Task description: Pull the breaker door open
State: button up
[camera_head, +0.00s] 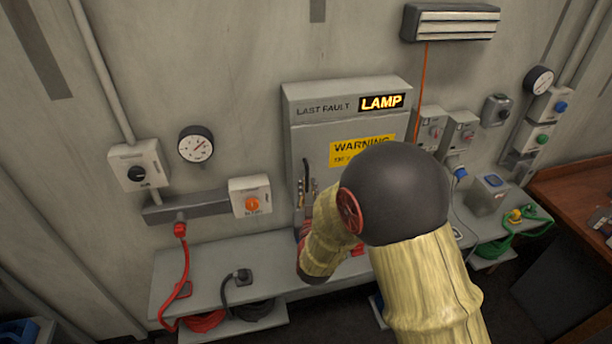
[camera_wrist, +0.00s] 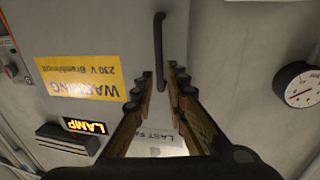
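The breaker door (camera_head: 325,155) is the grey front of a wall cabinet and carries a yellow warning label (camera_head: 360,147). It looks closed. Its handle (camera_head: 305,172) is a dark upright bar near the door's left edge. In the wrist view, which is turned over, the handle (camera_wrist: 159,50) runs down toward the gap between my fingers. My gripper (camera_wrist: 161,82) is open, with one finger to each side of the handle's end in the picture. Whether the fingers touch it I cannot tell. In the head view my gripper (camera_head: 306,190) is at the handle, partly hidden by my arm.
A grey shelf (camera_head: 215,262) with cables runs below the cabinet. An orange-knob switch box (camera_head: 250,197) and a gauge (camera_head: 196,144) are on the wall to the left. Several control boxes and a wooden bench (camera_head: 575,185) are to the right.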

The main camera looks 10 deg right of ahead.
aim_at(308, 177)
jog(key=w, duration=0.2)
jog(key=w+d, duration=0.1)
jog(key=w, duration=0.2)
jog(key=shift+p, duration=0.35)
grip_shut()
dwell(0.3)
jog(key=shift+s, duration=0.2)
